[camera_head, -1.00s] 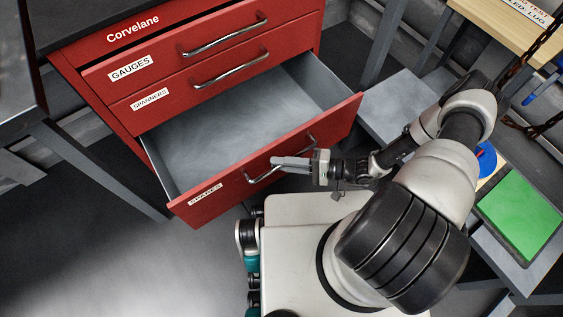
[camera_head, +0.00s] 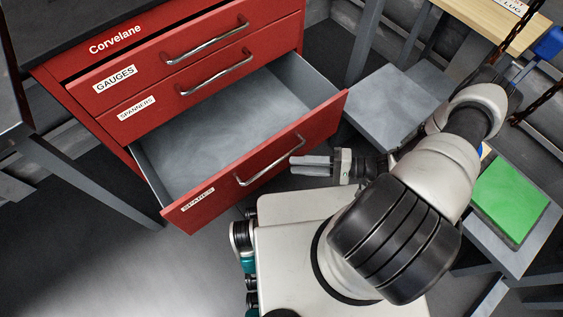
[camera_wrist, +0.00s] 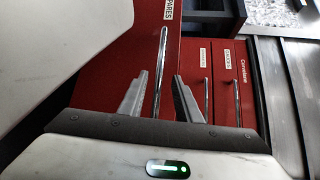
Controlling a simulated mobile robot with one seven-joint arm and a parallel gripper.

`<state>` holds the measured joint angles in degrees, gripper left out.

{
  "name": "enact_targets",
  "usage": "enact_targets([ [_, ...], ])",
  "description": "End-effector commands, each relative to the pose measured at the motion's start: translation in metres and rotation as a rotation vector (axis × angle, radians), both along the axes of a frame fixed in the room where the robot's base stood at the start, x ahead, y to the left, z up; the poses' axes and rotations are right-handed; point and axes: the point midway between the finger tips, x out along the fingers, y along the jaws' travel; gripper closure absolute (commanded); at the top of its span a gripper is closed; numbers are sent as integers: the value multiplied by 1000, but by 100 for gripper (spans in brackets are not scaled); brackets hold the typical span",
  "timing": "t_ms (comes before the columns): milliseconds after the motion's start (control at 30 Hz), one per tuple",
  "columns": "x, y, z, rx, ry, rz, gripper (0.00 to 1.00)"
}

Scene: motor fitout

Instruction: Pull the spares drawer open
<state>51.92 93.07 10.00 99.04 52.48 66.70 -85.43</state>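The spares drawer (camera_head: 318,124), the lowest in the red cabinet, stands pulled well out, and its grey inside looks empty. Its bar handle (camera_head: 270,169) is on the red front. My gripper (camera_head: 293,165) is open, with its two fingers apart and nothing held, just right of the handle in the head view. In the wrist view the handle (camera_wrist: 161,62) runs in line with the gap between my fingers (camera_wrist: 158,84). The head view shows the fingers standing back from the bar. The SPARES label (camera_wrist: 168,9) is at the top edge there.
The GAUGES drawer (camera_head: 150,62) and SPANNERS drawer (camera_head: 165,90) above are shut. A grey shelf (camera_head: 395,105) stands right of the drawer. A green mat (camera_head: 508,198) lies at the right. A wooden-topped bench (camera_head: 490,25) is at upper right. Floor at lower left is clear.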

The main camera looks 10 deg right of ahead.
Motion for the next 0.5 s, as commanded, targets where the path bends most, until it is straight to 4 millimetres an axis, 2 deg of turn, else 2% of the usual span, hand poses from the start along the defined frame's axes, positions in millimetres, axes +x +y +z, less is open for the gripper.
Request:
enact_targets([
  [33,-2,-14,2,-3,-2,-4,69],
  [200,-11,-49,7,-2,-1,-3,69],
  [333,-15,-68,10,-1,-2,-2,69],
  [500,-18,-79,12,1,0,0,69],
])
